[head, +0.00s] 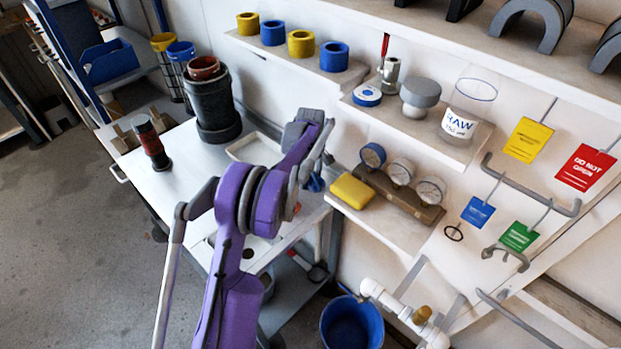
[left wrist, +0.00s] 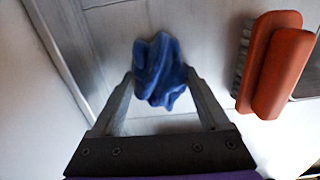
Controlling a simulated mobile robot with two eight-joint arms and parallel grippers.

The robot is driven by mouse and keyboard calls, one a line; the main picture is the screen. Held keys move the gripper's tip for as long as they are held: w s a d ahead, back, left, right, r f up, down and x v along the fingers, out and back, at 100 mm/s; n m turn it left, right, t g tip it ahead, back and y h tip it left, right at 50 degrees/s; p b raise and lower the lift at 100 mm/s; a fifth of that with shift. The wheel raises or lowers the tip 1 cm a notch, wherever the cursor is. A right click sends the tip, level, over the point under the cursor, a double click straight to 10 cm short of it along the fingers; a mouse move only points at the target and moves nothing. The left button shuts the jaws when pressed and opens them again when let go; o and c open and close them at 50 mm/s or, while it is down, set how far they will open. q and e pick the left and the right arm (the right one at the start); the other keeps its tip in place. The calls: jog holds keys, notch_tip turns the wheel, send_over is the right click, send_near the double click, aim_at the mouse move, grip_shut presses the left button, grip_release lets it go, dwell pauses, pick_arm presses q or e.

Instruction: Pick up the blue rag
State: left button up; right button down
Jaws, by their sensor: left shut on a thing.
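The blue rag (left wrist: 160,68) is a crumpled dark blue cloth between the fingertips of my left gripper (left wrist: 160,84) in the left wrist view. The fingers are shut on it and the cloth bulges out past their tips. In the head view a small patch of the blue rag (head: 314,184) shows below my left gripper (head: 318,170), at the right side of the white table (head: 180,180). The arm and gripper hide most of it there. I cannot tell how far the rag is above the surface. My right gripper is not in view.
An orange-handled brush (left wrist: 275,65) lies right of the rag in the left wrist view. A yellow sponge (head: 352,191) and gauges (head: 401,171) sit on the low shelf beside the gripper. A white tray (head: 243,153) lies behind the arm. A blue bucket (head: 350,325) stands below.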

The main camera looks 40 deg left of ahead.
aim_at(309, 177)
pick_arm(q)
jog(key=shift+r, duration=0.1)
jog(key=shift+s+r, duration=0.2)
jog(key=shift+r, duration=0.05)
jog(key=r, duration=0.6)
jog(key=shift+s+r, duration=0.2)
jog(key=shift+r, duration=0.1)
jog(key=s+a+b, duration=0.1)
jog(key=s+b, duration=0.1)
jog(key=s, duration=1.7)
jog(key=shift+a+f, duration=0.15)
jog(key=shift+a, duration=0.2)
jog(key=o, duration=0.7)
jog(key=shift+c, duration=0.2)
jog(key=c, duration=0.5)
jog(key=shift+s, duration=0.15)
